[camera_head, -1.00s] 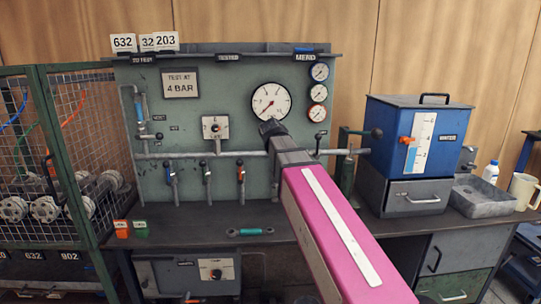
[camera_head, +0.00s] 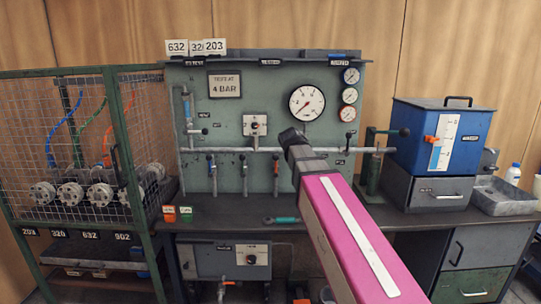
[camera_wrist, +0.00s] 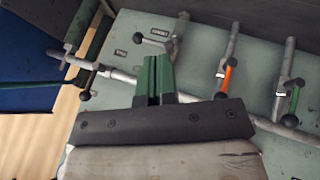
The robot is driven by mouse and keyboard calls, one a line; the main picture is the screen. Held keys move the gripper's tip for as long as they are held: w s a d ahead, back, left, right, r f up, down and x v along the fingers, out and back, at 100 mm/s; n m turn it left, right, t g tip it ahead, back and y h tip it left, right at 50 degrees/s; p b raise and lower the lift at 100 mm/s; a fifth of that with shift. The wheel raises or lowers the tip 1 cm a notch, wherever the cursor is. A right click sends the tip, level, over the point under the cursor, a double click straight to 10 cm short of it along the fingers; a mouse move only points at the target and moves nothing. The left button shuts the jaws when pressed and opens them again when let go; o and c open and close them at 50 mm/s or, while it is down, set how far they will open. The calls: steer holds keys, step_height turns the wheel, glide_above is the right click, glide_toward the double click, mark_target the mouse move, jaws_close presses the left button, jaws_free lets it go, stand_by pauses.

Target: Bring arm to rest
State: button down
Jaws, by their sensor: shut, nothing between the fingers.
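My arm, with a pink casing and a white strip, reaches up from the lower right in the head view. Its dark end, my gripper (camera_head: 288,136), is in front of the test panel (camera_head: 230,105), just below the large gauge. In the wrist view the green fingers of my gripper (camera_wrist: 155,75) are together, with nothing held between them. A grey horizontal pipe (camera_wrist: 200,94) passes behind them. The distance from the fingers to the panel is hard to tell.
A large gauge (camera_head: 307,103) and several lever valves are on the panel. A mesh cage (camera_head: 85,140) with flanged parts stands left. A blue box (camera_head: 413,133) on a grey drawer unit stands right. A green-handled tool (camera_head: 286,220) lies on the bench (camera_head: 235,209).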

steer(key=s+d+f+g+y, duration=0.1)
steer(key=s+d+f+g, duration=0.1)
steer(key=s+f, duration=0.4)
steer(key=s+d+f+m+g+y, duration=0.1)
steer(key=s+f, duration=0.5)
steer(key=f, duration=0.9)
steer(key=s+d+f+g+y, duration=0.2)
steer(key=s+f, duration=0.4)
steer(key=f, duration=0.5)
steer(key=shift+s+d+f+g+y, duration=0.3)
steer(key=shift+s+d+f, duration=0.05)
steer(key=shift+d, duration=0.1)
steer(key=shift+a, duration=0.1)
